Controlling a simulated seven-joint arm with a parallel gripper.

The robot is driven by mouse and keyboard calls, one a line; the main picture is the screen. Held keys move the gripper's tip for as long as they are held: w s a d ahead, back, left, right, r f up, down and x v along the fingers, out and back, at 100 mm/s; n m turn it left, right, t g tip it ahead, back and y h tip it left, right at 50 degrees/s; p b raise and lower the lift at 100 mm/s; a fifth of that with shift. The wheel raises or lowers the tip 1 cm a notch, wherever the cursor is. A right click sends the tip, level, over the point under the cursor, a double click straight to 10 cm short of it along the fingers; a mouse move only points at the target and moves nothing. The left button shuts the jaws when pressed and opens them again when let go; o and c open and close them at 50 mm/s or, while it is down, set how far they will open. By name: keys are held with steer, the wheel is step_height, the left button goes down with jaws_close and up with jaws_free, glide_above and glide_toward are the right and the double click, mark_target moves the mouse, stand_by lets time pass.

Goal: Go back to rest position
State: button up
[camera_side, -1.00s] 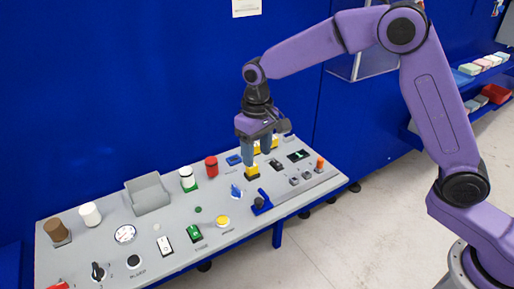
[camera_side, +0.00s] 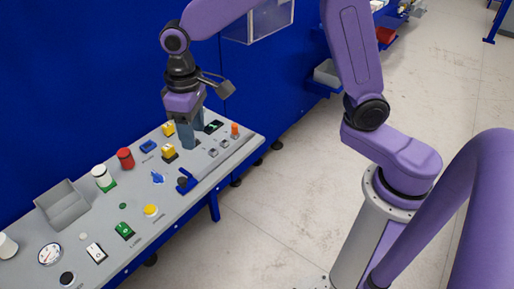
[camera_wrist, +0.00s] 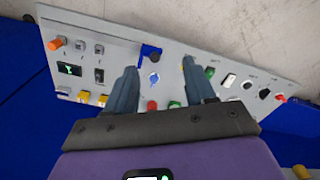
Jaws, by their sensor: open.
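My gripper (camera_side: 187,145) hangs above the right part of the grey control panel (camera_side: 146,205), fingers pointing down. In the wrist view my gripper (camera_wrist: 159,65) is open, with its two blue-grey fingers spread and nothing held between them. A yellow block (camera_side: 169,153) on a dark base sits on the panel just left of the fingers in the side view. A second yellow piece (camera_side: 168,129) is behind it. The two yellow pieces also show in the wrist view, left of the left finger. The fingertips look clear of the panel, but the exact height is hard to tell.
The panel carries a red cylinder (camera_side: 125,158), a grey open bin (camera_side: 62,205), a dial gauge (camera_side: 50,254), a blue bracket (camera_side: 187,181) and an orange knob (camera_side: 235,130). A blue wall (camera_side: 70,80) stands behind. Clear floor lies in front.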

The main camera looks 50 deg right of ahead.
steer(key=s+d+n, duration=0.3)
steer(key=s+d, duration=0.4)
steer(key=s, duration=0.5)
steer(key=s+d+n, duration=0.4)
steer(key=s+d, duration=0.3)
steer(key=s, duration=0.6)
steer(key=shift+d+r, duration=0.15)
steer(key=shift+d, duration=0.2)
